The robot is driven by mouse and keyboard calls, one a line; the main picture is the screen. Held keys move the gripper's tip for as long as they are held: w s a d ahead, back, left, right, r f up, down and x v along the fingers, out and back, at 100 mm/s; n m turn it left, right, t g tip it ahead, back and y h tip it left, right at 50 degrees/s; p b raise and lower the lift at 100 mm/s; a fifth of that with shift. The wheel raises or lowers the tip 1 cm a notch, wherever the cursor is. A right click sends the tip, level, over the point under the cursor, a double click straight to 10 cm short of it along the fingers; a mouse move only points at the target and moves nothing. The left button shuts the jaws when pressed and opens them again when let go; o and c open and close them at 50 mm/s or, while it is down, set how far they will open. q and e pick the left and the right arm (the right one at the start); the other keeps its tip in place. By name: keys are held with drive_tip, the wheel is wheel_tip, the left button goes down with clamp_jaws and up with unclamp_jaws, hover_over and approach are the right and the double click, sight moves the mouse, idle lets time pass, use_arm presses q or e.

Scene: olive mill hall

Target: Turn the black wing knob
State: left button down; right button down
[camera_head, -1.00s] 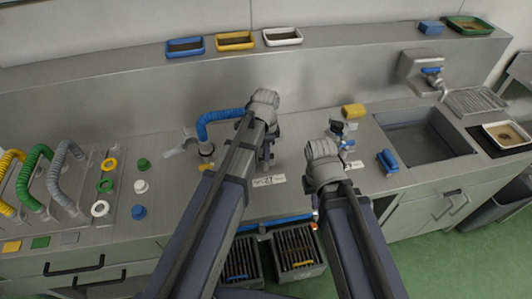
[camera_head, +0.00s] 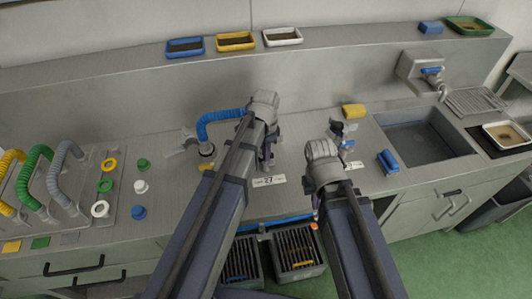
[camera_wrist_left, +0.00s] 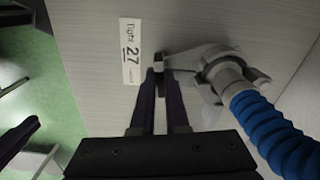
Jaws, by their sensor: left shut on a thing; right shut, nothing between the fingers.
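My left gripper (camera_head: 268,158) reaches down to the bench beside the grey fitting of the blue hose. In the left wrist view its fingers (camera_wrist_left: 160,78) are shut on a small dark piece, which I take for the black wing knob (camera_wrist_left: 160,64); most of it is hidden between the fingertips. The knob sits at the end of a grey fitting (camera_wrist_left: 205,62) joined to a blue hose (camera_wrist_left: 270,130). A white label (camera_wrist_left: 131,52) reading "Tight 27" lies beside it.
Coloured hoses (camera_head: 35,170) and several rings and caps stand at the left. Trays (camera_head: 235,41) line the back ledge. Slotted bins (camera_head: 297,250) stand below the bench front.

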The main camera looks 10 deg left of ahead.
use_arm(q)
drive_tip(key=n, duration=1.3)
drive_tip(key=shift+n, duration=0.3)
drive_tip(key=n, duration=0.3)
drive_tip(key=shift+n, duration=0.3)
drive_tip(key=n, duration=0.3)
drive_tip(key=shift+n, duration=0.3)
drive_tip(key=n, duration=0.4)
drive_tip(key=shift+n, duration=0.3)
drive_tip(key=n, duration=0.4)
drive_tip(key=shift+n, duration=2.2)
